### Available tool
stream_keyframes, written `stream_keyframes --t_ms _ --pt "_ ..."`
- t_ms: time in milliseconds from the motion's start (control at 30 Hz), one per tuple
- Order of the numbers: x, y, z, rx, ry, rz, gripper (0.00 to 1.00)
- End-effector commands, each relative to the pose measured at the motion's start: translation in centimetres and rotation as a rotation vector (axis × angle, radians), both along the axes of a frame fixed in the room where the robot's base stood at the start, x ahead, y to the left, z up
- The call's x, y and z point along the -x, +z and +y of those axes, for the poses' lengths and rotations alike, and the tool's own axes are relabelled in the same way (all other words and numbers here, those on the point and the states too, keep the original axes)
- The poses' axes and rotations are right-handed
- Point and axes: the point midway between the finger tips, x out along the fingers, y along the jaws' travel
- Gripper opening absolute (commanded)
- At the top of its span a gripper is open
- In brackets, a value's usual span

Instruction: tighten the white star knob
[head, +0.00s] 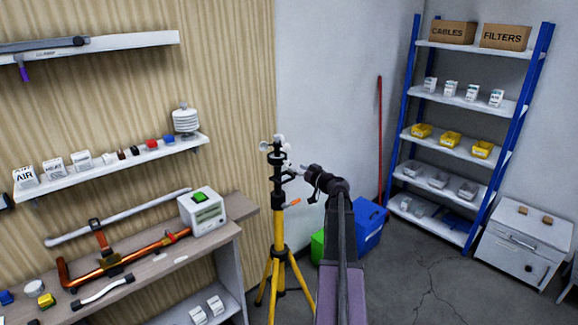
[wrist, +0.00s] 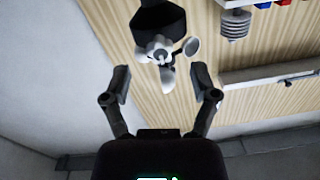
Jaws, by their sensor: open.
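The white star knob (wrist: 157,47) shows in the wrist view, lobes towards the camera, in front of a dark clamp body (wrist: 160,16). White cups (wrist: 191,46) show close beside and behind it. In the head view, the knob cannot be made out clearly; the cups (head: 279,141) and dark fittings top a yellow tripod (head: 279,225). My gripper (wrist: 161,76) is open and empty, its fingers spread to either side of the knob's line and apart from it. In the head view, my gripper (head: 310,182) is just right of the tripod's dark fittings.
A workbench (head: 150,278) with copper pipe and a white meter (head: 203,211) stands left of the tripod. Green (head: 318,245) and blue bins (head: 366,226) are behind my arm. A blue-posted shelf (head: 470,110) and white cabinet (head: 525,245) are right. Floor between is clear.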

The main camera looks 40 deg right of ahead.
Motion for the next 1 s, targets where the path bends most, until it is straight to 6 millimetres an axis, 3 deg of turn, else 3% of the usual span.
stream_keyframes --t_ms 100,300,767,800,867,1000 --pt "-2.0 0.0 0.0 0.000 0.001 0.000 0.76" --pt "-3.9 0.0 0.1 0.000 0.000 0.000 0.76" --pt "-4.6 0.0 0.2 0.000 -0.001 0.000 0.76" --pt "-4.6 0.0 0.2 0.000 -0.001 0.000 0.73" --pt "-4.6 0.0 0.2 0.000 0.000 0.000 0.56" --pt "-4.6 0.0 0.2 0.000 0.000 0.000 0.14"
